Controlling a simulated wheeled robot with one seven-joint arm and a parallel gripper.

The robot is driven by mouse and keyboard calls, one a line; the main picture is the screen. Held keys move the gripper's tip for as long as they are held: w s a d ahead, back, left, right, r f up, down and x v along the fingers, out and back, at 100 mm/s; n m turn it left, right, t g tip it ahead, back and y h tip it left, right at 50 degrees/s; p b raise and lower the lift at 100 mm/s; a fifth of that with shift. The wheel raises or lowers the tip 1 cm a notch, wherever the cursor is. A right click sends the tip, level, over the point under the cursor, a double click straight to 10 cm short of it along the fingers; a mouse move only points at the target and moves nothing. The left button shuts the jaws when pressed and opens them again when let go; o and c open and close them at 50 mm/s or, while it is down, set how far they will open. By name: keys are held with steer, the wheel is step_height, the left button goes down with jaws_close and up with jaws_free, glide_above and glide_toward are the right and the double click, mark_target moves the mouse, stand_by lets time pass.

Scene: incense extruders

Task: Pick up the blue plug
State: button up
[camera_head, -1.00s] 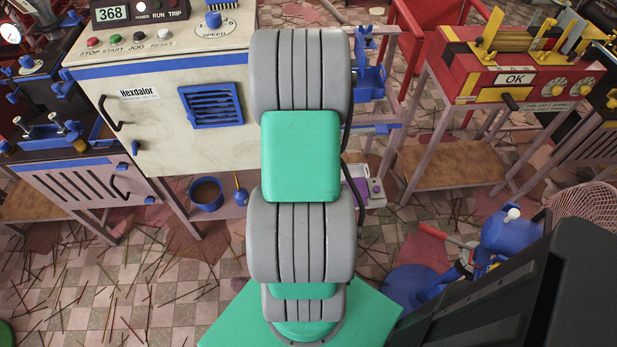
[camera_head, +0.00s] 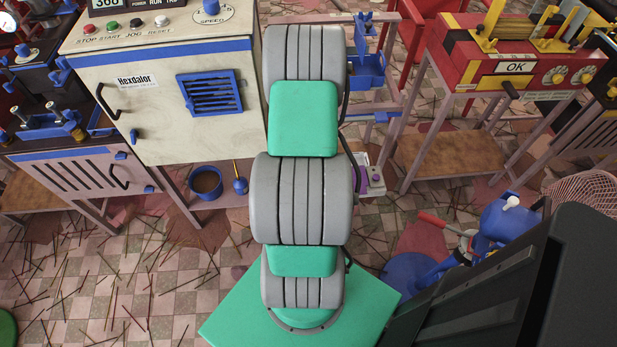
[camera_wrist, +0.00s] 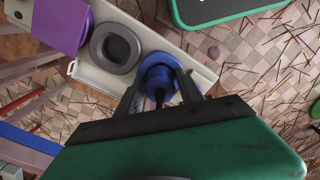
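The blue plug (camera_wrist: 160,72) shows in the wrist view as a round, stepped blue piece at the right part of a pale tray (camera_wrist: 205,68). My gripper (camera_wrist: 163,78) has its two dark fingers spread apart, one on each side of the plug in the picture. A dark piece shows between the fingers in front of the plug. I cannot tell whether the fingers touch the plug. In the head view my gripper and the plug are hidden behind my arm.
A dark ring (camera_wrist: 115,48) and a purple block (camera_wrist: 62,24) are on the tray, left of the plug. A green-edged dark panel (camera_wrist: 215,8) is at the top. The head view shows a white Hexdalor machine (camera_head: 160,100), a blue pot (camera_head: 206,184) and a red machine (camera_head: 520,65).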

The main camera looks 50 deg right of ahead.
jaws_close()
steer(key=shift+r, duration=0.1)
stand_by(0.3)
